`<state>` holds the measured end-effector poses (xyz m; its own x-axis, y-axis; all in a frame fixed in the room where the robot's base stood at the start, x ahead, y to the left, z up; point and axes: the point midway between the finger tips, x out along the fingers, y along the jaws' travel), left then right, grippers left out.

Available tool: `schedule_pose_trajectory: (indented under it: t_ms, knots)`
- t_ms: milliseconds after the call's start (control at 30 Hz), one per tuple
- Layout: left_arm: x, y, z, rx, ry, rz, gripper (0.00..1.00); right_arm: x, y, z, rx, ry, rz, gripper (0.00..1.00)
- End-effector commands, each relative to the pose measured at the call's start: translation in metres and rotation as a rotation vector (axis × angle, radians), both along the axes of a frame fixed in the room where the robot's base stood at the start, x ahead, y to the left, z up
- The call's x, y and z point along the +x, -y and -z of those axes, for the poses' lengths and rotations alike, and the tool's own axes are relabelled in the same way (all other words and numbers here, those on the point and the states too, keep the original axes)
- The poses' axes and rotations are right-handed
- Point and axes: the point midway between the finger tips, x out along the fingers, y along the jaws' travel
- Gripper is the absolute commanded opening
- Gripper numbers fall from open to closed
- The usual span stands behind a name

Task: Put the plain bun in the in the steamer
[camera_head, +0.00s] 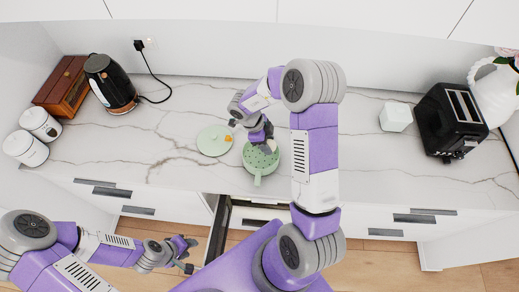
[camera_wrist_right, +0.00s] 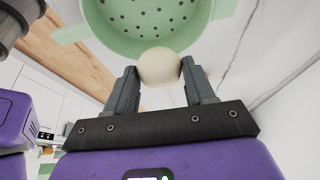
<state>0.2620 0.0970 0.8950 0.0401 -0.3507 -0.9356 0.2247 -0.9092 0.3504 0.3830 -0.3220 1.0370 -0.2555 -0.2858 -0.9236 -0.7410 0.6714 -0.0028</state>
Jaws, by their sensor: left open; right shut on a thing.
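The plain bun (camera_wrist_right: 159,67) is a round, cream-coloured ball between the fingertips of my right gripper (camera_wrist_right: 158,75) in the right wrist view. That gripper is shut on it. The green steamer (camera_wrist_right: 200,33), with holes in its base, lies just beyond the bun in that view. In the head view the steamer (camera_head: 261,158) stands on the counter, with my right gripper (camera_head: 268,143) over its upper part. Whether the bun touches the steamer I cannot tell. My left gripper (camera_head: 190,256) is open and empty, low in front of the counter.
A green lid (camera_head: 212,141) with an orange knob lies left of the steamer. A black kettle (camera_head: 110,84), wooden box (camera_head: 63,85) and white canisters (camera_head: 30,137) stand left. An open drawer (camera_head: 222,222) is below.

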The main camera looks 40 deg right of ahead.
Motion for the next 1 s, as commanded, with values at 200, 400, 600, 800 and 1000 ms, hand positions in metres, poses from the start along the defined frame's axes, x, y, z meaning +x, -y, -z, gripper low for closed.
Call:
schedule_pose_trajectory:
  t_ms: [200,400,600,800,1000]
  knots:
    - [0.0,0.0,0.005,0.0,-0.001,-0.001,0.43,0.0,0.0,0.037,0.0,-0.002,-0.004,0.19]
    - [0.0,0.0,0.006,0.0,0.0,0.0,0.43,0.0,-0.001,0.053,0.001,-0.002,-0.005,0.19]
    - [0.0,0.0,0.008,0.0,0.0,0.0,0.43,0.0,0.0,0.078,-0.001,-0.001,-0.005,0.19]
    - [0.0,0.0,0.008,0.0,0.0,0.0,0.43,0.0,0.0,0.077,-0.001,0.001,-0.005,0.19]
    - [0.0,0.0,0.008,0.0,0.0,0.0,0.43,0.0,0.0,0.081,0.0,0.0,-0.004,0.6]
